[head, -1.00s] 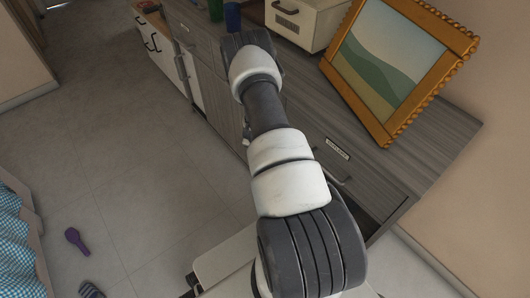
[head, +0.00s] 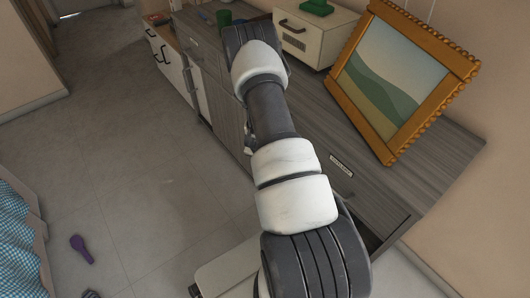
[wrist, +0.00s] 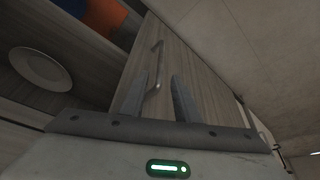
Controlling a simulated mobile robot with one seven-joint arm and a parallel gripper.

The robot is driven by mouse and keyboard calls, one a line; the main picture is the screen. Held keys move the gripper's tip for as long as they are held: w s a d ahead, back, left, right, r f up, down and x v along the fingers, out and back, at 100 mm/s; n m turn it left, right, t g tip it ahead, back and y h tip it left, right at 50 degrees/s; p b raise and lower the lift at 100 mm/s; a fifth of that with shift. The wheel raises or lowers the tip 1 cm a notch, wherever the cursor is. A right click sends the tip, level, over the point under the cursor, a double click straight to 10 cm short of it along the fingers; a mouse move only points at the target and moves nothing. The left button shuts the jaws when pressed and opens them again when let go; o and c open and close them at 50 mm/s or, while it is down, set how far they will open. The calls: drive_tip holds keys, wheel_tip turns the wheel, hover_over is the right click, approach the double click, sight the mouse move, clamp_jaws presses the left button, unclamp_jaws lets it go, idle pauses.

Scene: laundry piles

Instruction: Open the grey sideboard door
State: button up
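The grey sideboard (head: 440,165) runs along the right wall in the head view, with a grey wood-grain front. In the wrist view its door (wrist: 195,70) stands ajar, and the dark inside with a pale round plate (wrist: 40,67) shows to the left of it. The door's metal bar handle (wrist: 158,58) runs up the panel. My gripper (wrist: 157,85) is open, with one finger on each side of the handle's lower end. Gaps show between the fingers and the bar; contact cannot be told. In the head view my arm hides the gripper and most of the door.
A purple object (head: 81,248) lies on the floor. Blue checked cloth (head: 15,240) is at the left edge. The floor (head: 150,170) between is mostly clear.

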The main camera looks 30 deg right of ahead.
drive_tip(key=p+v, duration=0.2)
drive_tip(key=v, duration=0.9)
drive_tip(key=shift+a, duration=0.1)
drive_tip(key=w+a+r+n+t+y, duration=0.1)
drive_tip(key=a+r+n, duration=0.1)
drive_tip(key=a+r, duration=0.5)
drive_tip(key=w+a+r+n+t+y, duration=0.1)
drive_tip(key=a+r, duration=0.1)
drive_tip(key=r, duration=0.9)
drive_tip(key=w+a+r+n+y, duration=0.1)
drive_tip(key=a+r+n, duration=0.1)
drive_tip(key=a+r, duration=0.5)
drive_tip(key=s+a+r+n+p, duration=0.1)
drive_tip(key=s+a+r+n, duration=0.2)
drive_tip(key=s+r, duration=0.75)
drive_tip(key=s+a+r+n, duration=0.2)
drive_tip(key=s+r, duration=0.8)
drive_tip(key=s, duration=0.2)
wheel_tip(320, 180, up, 19)
drive_tip(key=p, duration=1.9)
drive_tip(key=shift+w+t+p, duration=0.3)
drive_tip(key=shift+t, duration=0.1)
drive_tip(key=shift+f, duration=0.1)
